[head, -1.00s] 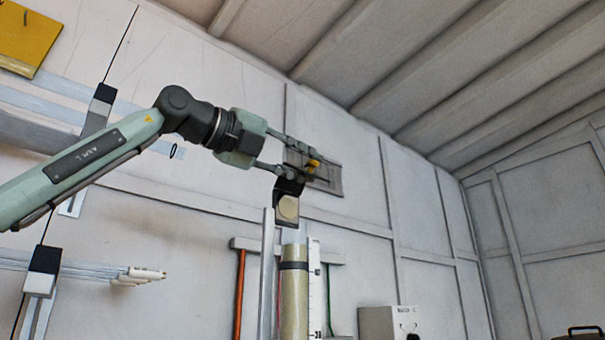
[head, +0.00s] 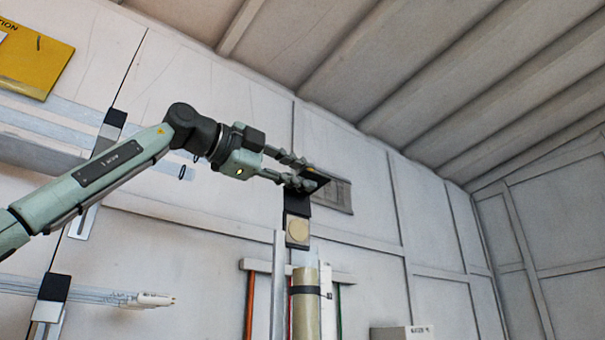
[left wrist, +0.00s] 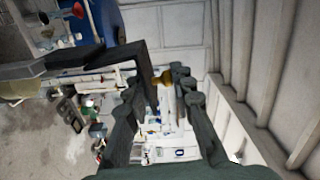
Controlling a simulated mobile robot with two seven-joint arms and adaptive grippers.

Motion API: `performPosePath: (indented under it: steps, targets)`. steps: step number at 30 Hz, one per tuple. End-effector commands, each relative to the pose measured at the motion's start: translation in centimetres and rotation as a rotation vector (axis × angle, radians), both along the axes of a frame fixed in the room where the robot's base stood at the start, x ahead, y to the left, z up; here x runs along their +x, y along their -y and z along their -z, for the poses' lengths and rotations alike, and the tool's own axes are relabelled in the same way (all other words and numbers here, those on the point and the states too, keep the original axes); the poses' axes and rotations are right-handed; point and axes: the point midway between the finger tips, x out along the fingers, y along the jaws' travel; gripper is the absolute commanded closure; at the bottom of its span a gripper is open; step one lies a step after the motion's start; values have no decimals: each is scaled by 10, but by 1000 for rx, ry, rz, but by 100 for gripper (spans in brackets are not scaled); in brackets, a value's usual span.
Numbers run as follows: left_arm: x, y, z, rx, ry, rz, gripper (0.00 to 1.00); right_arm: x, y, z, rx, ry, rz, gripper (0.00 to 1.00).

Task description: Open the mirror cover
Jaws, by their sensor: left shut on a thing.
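The mirror cover (head: 319,178) is a dark flat plate at the top of the mirror unit in the head view. In the left wrist view, the black cover (left wrist: 95,58) runs along the left finger, and a small yellow-brown knob (left wrist: 162,77) shows between the fingertips. The fingers partly hide the cover. My right gripper is in neither view.
Below the mirror stand a pale cylinder (head: 305,310) with a black band and an upright grey post (head: 279,290). A yellow sign (head: 35,60) hangs at the upper left. The space right of the gripper looks clear.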

Motion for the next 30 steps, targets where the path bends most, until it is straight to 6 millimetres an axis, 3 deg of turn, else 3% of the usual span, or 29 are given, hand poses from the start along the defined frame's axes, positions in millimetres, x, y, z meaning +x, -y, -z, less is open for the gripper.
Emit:
performPosePath:
  steps: [1,19,20,21,24,30]
  targets:
    - [0,-3,-7,-16,3,-5,100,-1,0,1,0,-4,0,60]
    - [2,-5,-8,-36,-23,-7,100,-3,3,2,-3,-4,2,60]
    - [2,-5,-8,-36,-24,-7,73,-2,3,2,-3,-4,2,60]
    - [2,-5,-7,-36,-25,-7,68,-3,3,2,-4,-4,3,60]
    - [2,-4,-6,-34,-27,-6,59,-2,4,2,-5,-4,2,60]
    - [2,-3,-4,-31,-30,-4,59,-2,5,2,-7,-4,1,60]
